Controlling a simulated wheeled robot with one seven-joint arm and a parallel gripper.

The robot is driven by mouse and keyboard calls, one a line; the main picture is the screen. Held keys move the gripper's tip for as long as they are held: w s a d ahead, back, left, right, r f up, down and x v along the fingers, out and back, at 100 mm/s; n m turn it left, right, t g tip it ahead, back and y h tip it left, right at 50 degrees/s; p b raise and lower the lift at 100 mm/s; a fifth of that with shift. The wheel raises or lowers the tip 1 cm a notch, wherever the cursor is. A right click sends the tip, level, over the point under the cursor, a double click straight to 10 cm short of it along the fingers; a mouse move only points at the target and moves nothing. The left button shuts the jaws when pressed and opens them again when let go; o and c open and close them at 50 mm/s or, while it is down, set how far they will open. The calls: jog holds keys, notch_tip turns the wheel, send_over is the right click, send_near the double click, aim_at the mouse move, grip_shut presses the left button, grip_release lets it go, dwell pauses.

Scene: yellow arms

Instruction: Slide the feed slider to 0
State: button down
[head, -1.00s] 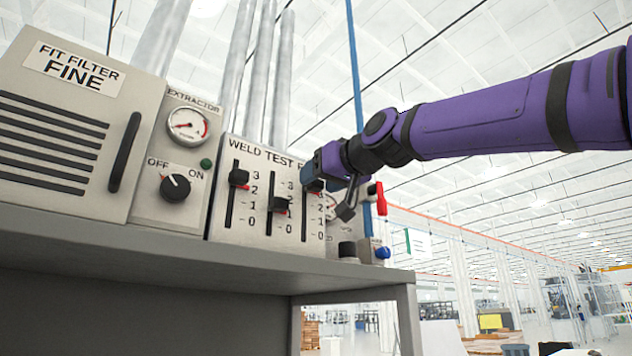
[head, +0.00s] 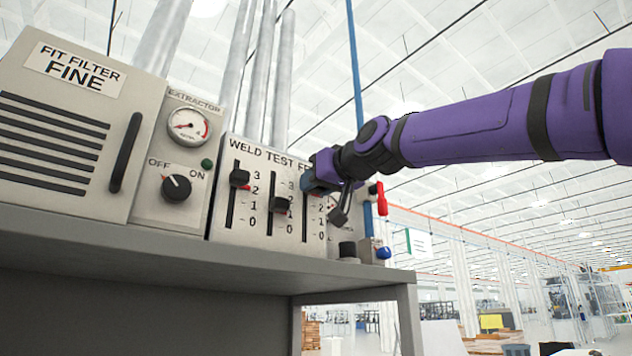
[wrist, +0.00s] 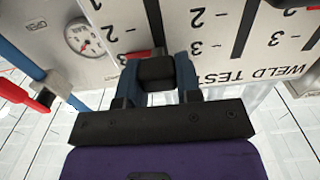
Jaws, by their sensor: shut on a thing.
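The slider panel (head: 262,232) carries three vertical slots with scales marked 0 to 3; its heading shows WELD, TEST and the start of a third word. My gripper (head: 310,182) is at the upper part of the rightmost slot, the feed slider. In the wrist view, its blue fingers are shut around the black feed slider knob (wrist: 156,73), with a red marker (wrist: 138,54) beside it. In the head view my gripper hides the knob.
The weld knob (head: 239,177) is above 2 and the test knob (head: 281,204) is lower, between 1 and 2. A gauge (wrist: 82,36) and a red-handled valve (head: 381,198) on a blue pipe stand close right of the panel. The bench (head: 200,262) lies below.

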aim_at(306, 230)
notch_tip(306, 230, down, 9)
jog(key=shift+f, duration=0.15)
jog(key=c, duration=0.8)
grip_release()
jog(key=shift+s, duration=0.1)
jog(key=shift+s+d, duration=0.15)
jog(key=shift+d, duration=0.05)
jog(key=v, duration=1)
jog(key=shift+s+d, duration=0.1)
